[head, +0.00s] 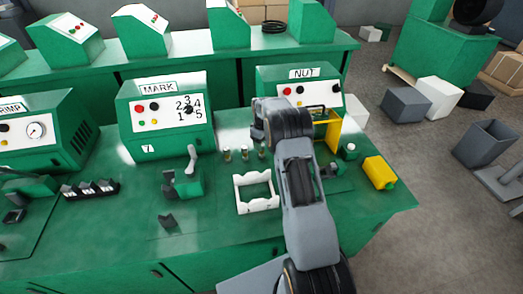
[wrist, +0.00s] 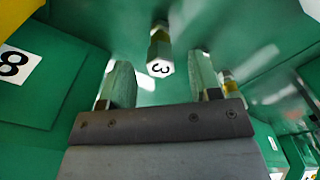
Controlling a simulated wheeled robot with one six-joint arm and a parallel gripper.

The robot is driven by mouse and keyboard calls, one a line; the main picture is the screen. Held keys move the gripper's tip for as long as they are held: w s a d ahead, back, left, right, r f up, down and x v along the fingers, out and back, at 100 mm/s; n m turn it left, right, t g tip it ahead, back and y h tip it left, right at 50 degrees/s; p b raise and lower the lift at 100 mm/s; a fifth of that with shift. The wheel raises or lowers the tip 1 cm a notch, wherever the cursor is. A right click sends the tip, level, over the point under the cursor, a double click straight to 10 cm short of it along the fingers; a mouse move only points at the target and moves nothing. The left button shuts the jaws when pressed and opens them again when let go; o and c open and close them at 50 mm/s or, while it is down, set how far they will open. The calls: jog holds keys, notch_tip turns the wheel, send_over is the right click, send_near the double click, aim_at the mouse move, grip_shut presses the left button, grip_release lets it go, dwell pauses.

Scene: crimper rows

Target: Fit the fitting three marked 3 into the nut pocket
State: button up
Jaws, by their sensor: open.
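In the wrist view, the fitting marked 3 (wrist: 160,52), with a brassy upper part and a white face bearing the 3, shows in the gap between the tips of my gripper (wrist: 161,66). The two fingers are apart and open, with a gap visible on each side of it; nothing is held. In the head view my arm hides most of the gripper. Small fittings (head: 244,153) stand in a row just left of the arm; their numbers are unreadable there. The NUT station (head: 303,88) stands behind the arm; I cannot make out its pocket.
A second fitting (wrist: 228,82) is right of the right finger. A white open frame (head: 240,201) lies in front of the row. The MARK station (head: 165,115) is at left. A yellow bracket (head: 333,128) and yellow block (head: 379,172) are right of my arm.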

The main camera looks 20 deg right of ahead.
jog(key=shift+w+f+p, duration=0.1)
jog(key=shift+f+p, duration=0.85)
jog(key=shift+f, duration=1.8)
jog(key=c, duration=1.1)
